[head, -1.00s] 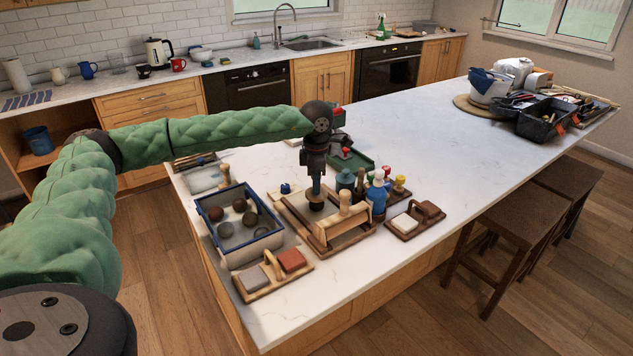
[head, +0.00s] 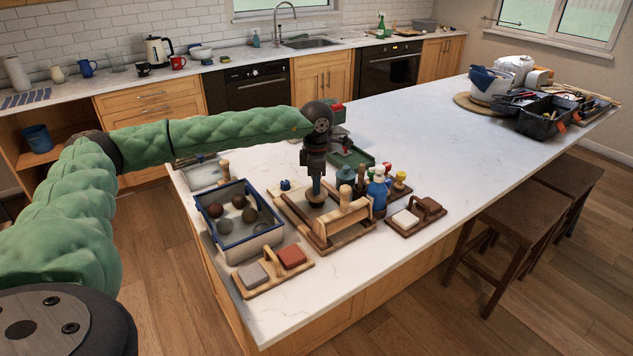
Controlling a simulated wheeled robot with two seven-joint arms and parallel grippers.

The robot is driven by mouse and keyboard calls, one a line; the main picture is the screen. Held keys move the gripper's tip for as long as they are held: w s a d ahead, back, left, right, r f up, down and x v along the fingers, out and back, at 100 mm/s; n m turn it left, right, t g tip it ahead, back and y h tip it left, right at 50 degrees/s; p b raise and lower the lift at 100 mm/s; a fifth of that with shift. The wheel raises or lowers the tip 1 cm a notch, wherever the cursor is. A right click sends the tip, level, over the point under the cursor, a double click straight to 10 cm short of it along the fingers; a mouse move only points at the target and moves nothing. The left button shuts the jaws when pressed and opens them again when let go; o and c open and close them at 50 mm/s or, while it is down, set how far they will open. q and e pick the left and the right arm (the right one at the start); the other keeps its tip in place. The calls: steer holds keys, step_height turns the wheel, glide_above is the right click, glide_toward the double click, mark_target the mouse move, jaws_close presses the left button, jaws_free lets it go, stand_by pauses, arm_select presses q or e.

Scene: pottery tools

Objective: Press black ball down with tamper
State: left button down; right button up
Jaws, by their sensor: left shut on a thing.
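My left gripper (head: 315,184) points straight down over a wooden board (head: 290,207) on the island counter. It is shut on the upright tamper, whose round, tan-brown lower end (head: 316,203) shows just below the fingers. I cannot make out a black ball beneath it; that spot is small and partly hidden by the wooden press-like frame in front. A blue-rimmed tray (head: 234,246) left of the gripper holds several brown and grey balls. My right gripper is out of view.
A wooden frame with an upright handle (head: 346,197) stands close in front of the gripper. Bottles, including a blue one (head: 378,191), stand to its right. The counter's far middle is clear.

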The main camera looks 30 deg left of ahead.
arm_select(q)
steer(key=shift+r, duration=0.9)
steer(key=shift+f+b, duration=0.75)
steer(key=shift+f, duration=0.45)
stand_by(0.5)
steer(key=shift+r, duration=0.1)
steer(key=shift+r, duration=0.9)
steer(key=shift+r, duration=0.1)
steer(key=shift+r+p, duration=0.9)
steer(key=shift+r, duration=1.5)
